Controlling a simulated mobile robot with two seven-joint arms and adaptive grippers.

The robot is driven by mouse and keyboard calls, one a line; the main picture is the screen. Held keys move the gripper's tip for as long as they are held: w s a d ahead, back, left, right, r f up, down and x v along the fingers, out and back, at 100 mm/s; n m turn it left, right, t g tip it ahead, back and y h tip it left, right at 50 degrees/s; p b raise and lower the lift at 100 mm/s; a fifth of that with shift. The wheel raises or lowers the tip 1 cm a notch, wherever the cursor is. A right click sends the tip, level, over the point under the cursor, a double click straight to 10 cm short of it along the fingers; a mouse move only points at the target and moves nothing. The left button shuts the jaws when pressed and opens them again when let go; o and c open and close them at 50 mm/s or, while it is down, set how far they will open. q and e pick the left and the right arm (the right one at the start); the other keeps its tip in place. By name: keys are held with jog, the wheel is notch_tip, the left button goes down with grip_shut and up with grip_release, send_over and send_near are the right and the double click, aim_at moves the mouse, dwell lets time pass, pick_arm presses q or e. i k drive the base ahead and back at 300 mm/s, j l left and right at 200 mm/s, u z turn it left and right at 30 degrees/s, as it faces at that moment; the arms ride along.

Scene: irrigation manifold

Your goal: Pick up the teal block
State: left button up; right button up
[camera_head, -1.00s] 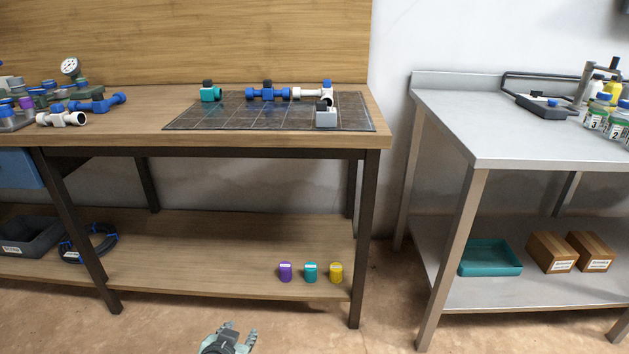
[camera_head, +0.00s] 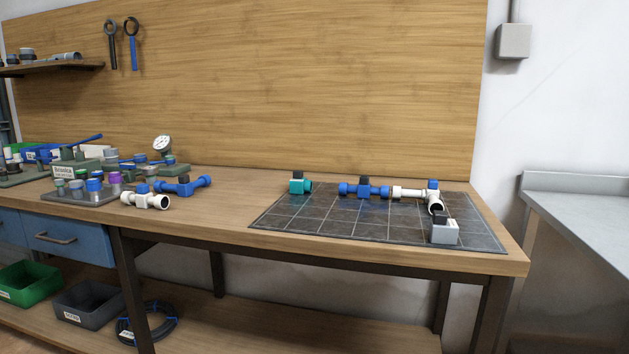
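A teal block (camera_head: 300,186) with a dark top part and a round teal end sits at the back left of the dark gridded mat (camera_head: 330,226) on the wooden workbench. A blue pipe fitting (camera_head: 364,190) lies to its right, with bare mat between them. Neither of my grippers shows in the head view now, so I cannot see whether they are open or shut.
A white pipe fitting (camera_head: 411,192) joins the blue one's right end. A grey block (camera_head: 444,231) stands at the mat's right front. Left of the mat lie a blue fitting (camera_head: 183,187) and a white tee (camera_head: 145,200). The mat's front left is clear.

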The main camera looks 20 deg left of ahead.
aim_at(299, 183)
jog(key=i+j+z, duration=0.15)
jog(key=j, duration=0.2)
jog(key=i+j+z, duration=0.15)
jog(key=j, duration=0.2)
jog(key=i+j+z, duration=0.1)
jog(key=j, duration=0.25)
jog(key=i, duration=0.1)
